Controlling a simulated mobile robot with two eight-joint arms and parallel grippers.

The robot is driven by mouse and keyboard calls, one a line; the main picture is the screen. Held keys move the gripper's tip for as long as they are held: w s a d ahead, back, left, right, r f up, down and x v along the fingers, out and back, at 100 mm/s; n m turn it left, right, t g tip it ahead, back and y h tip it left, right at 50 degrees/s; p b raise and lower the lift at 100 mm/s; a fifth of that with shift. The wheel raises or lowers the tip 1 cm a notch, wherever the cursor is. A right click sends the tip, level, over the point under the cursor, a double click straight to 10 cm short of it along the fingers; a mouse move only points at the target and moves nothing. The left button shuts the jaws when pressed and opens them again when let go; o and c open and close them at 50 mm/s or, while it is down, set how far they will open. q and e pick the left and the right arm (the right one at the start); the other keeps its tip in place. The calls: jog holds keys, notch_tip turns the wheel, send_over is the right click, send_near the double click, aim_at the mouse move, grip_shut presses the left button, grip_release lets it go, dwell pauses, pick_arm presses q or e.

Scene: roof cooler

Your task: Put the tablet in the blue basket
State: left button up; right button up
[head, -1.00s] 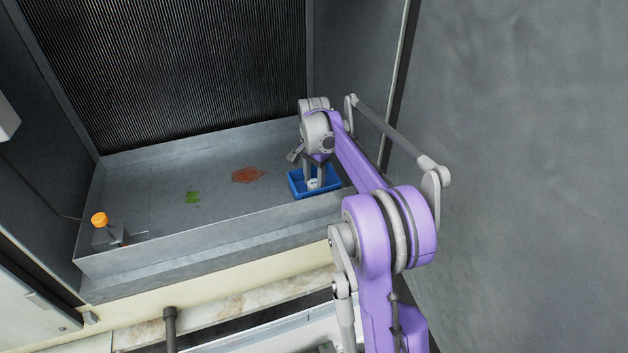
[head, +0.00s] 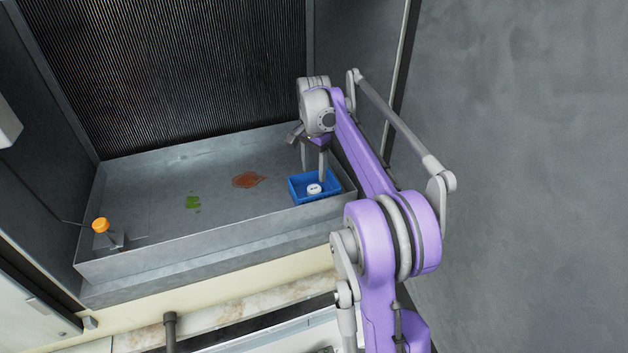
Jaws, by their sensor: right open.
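The blue basket (head: 298,196) sits in the right front corner of the grey metal tray. The tablet (head: 314,188), a small white disc with dark marking, lies inside the basket. My right gripper (head: 313,172) is above the basket with its fingers pointing down. It is open and empty, and the tablet lies apart below it. My left gripper is not in view.
The grey tray (head: 150,250) has raised walls. A float with an orange knob (head: 100,225) stands at the left. A finned panel (head: 180,70) closes the back.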

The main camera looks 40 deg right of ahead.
jog(key=shift+r, duration=2.65)
